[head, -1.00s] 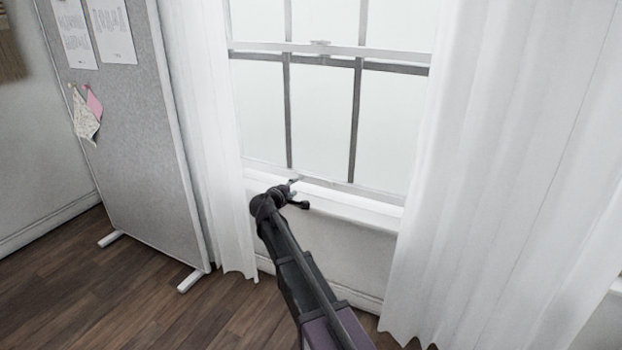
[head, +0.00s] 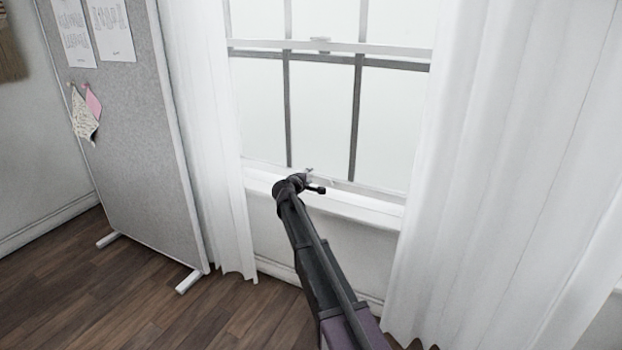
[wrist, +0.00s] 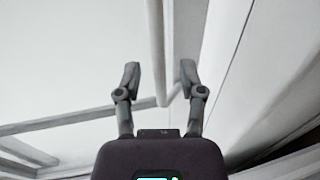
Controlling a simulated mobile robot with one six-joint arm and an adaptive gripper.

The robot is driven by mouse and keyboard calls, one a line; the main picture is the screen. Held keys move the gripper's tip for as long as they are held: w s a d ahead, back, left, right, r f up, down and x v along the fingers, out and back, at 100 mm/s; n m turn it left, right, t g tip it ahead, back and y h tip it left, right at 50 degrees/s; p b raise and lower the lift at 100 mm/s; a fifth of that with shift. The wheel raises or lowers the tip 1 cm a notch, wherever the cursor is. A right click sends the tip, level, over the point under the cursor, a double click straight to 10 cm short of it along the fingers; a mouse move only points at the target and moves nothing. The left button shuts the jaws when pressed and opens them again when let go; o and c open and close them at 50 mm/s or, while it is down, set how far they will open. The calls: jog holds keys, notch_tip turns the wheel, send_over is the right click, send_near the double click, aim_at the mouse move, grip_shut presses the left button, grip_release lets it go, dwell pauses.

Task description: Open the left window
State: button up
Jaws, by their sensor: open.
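The window (head: 325,110) has white outer framing and grey glazing bars, with white curtains on both sides. Its lower sash (head: 260,167) appears to be down at the sill. A small latch (head: 320,41) sits on the middle rail. My gripper (head: 312,180) is at the sash's bottom rail, above the sill. In the wrist view, my gripper (wrist: 160,78) is open, its two fingers apart. A pale bar (wrist: 156,45) lies between the fingers in that picture. I cannot tell whether it touches them, or whether it is a sash handle or a rail.
The left curtain (head: 205,130) and right curtain (head: 500,150) hang close to the window. A grey pinboard on feet (head: 130,140) stands at the left. The white sill (head: 370,211) runs under the sash. The wooden floor (head: 140,300) is clear at lower left.

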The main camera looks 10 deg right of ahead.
jog(key=shift+w+d+f, duration=0.15)
jog(key=shift+w+d, duration=0.25)
jog(key=shift+w, duration=0.2)
grip_shut()
jog(key=shift+r, duration=0.2)
jog(key=p, duration=2.1)
send_near(317, 119)
jog(key=x, duration=0.5)
jog(key=shift+w, duration=0.2)
grip_release()
jog(key=shift+f, duration=0.1)
